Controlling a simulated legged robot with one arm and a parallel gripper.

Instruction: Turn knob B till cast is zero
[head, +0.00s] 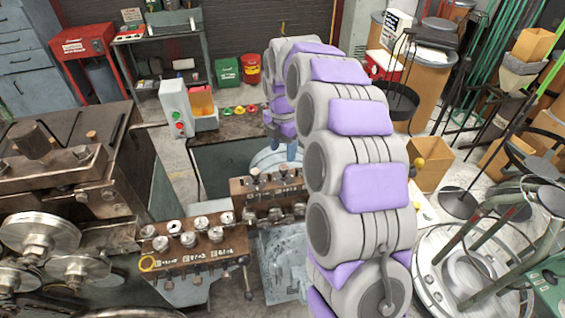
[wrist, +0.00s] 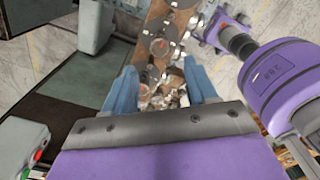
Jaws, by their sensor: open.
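The spring coiler's brown knob panel (head: 200,250) stands at lower centre in the head view, with several silver knobs on top and small white labels along its front. A second brown block (head: 268,198) with knobs stands just behind it. The labels are too small for me to tell which knob is B, and I see no readable cast value. In the wrist view my gripper (wrist: 160,72) is open, its two blue fingers apart. A brown panel (wrist: 152,70) with round knobs or dials lies beyond and between them. I cannot tell whether the fingers touch any knob.
The coiler's dark body and silver rollers (head: 40,235) fill the left. A control box (head: 176,107) with red and green buttons stands behind on a bench. A round metal stand (head: 470,265) is at right. My arm hides the middle.

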